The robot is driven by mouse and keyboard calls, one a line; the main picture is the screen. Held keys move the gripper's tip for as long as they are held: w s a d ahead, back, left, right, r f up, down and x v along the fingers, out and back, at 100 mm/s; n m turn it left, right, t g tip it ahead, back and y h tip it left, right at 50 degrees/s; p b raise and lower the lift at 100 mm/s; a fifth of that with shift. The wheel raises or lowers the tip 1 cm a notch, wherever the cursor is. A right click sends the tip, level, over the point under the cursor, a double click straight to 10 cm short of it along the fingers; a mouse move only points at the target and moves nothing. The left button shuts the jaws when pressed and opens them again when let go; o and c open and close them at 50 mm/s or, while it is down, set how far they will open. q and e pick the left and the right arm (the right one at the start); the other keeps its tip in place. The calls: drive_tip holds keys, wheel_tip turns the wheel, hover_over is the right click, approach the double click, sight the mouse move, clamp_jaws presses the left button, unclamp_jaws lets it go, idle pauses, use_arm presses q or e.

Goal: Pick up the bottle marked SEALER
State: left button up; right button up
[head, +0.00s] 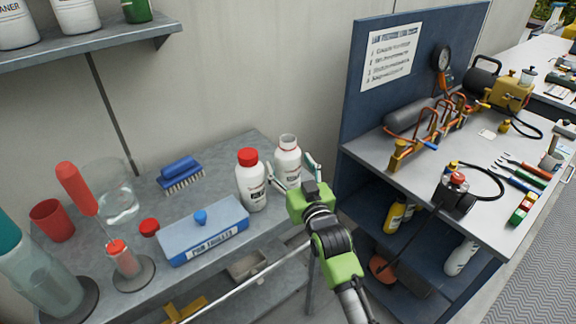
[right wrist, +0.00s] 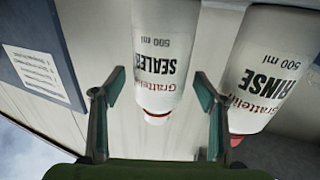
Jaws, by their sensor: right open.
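The SEALER bottle (head: 287,165) is white with a pale top and stands upright on the grey bench. In the right wrist view, which is upside down, its label SEALER, 500 ml (right wrist: 157,55) is readable. My right gripper (head: 291,170) is open at this bottle, with one finger to each side of it in the head view. In the right wrist view the bottle shows between the two spread fingers (right wrist: 160,92); I cannot tell whether either touches it. My left gripper is not in view.
A white RINSE bottle (head: 251,182) with a red cap, also in the right wrist view (right wrist: 262,75), stands close left of the SEALER bottle. A blue box (head: 203,238) and a brush (head: 180,175) lie further left. A blue panel (head: 358,120) rises to the right.

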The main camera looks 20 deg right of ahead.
drive_tip(key=w, duration=0.2)
drive_tip(key=shift+w, duration=0.3)
drive_tip(key=c, duration=1.2)
drive_tip(key=shift+r, duration=0.1)
